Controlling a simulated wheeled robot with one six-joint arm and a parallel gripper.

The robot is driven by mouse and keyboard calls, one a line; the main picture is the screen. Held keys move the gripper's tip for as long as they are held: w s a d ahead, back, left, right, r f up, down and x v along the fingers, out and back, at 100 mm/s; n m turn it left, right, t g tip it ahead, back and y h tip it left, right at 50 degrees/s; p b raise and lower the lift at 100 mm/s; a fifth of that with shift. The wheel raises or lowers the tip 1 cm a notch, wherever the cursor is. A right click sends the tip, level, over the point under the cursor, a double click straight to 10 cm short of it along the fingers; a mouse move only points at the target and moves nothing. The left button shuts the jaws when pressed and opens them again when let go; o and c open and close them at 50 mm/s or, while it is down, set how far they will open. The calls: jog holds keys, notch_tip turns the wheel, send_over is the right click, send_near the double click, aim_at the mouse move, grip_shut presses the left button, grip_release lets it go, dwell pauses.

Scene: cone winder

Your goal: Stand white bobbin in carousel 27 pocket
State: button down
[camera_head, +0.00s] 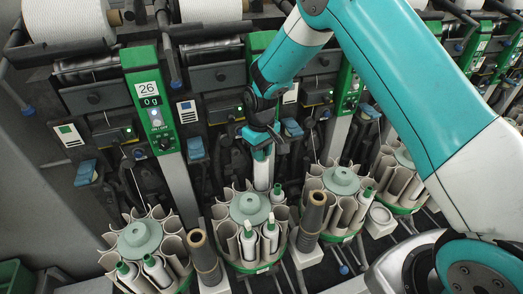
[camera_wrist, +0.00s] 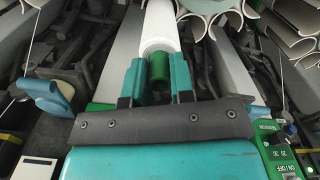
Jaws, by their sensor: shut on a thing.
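My gripper (camera_head: 261,138) is shut on the green top end of a white bobbin (camera_head: 262,173). The bobbin hangs nearly upright below the jaws, at the back of the middle carousel (camera_head: 249,208). Its lower end is near the carousel's back rim; I cannot tell whether it is inside a pocket. In the wrist view, the teal fingers (camera_wrist: 158,82) stand either side of the green end, and the white bobbin body (camera_wrist: 159,28) runs up out of frame. Carousel pockets (camera_wrist: 275,32) show at the upper right there. No number 27 is readable.
A left carousel (camera_head: 139,237) and a right carousel (camera_head: 341,180) stand beside the middle one; both hold bobbins. Dark tube stacks (camera_head: 203,250) stand between them. A green panel marked 26 (camera_head: 150,100) rises behind. White yarn cones (camera_head: 68,20) lie along the top.

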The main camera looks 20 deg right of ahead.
aim_at(262, 176)
jog(key=shift+f+b, duration=1.3)
jog(key=shift+f, duration=0.85)
jog(key=shift+f+b, duration=1.5)
jog(key=shift+f, duration=0.6)
jog(key=shift+f+b, duration=0.7)
jog(key=shift+f, duration=0.35)
jog(key=c, duration=0.9)
grip_release()
notch_tip(262, 176, up, 18)
jog(key=b, duration=0.3)
jog(key=shift+f, duration=0.25)
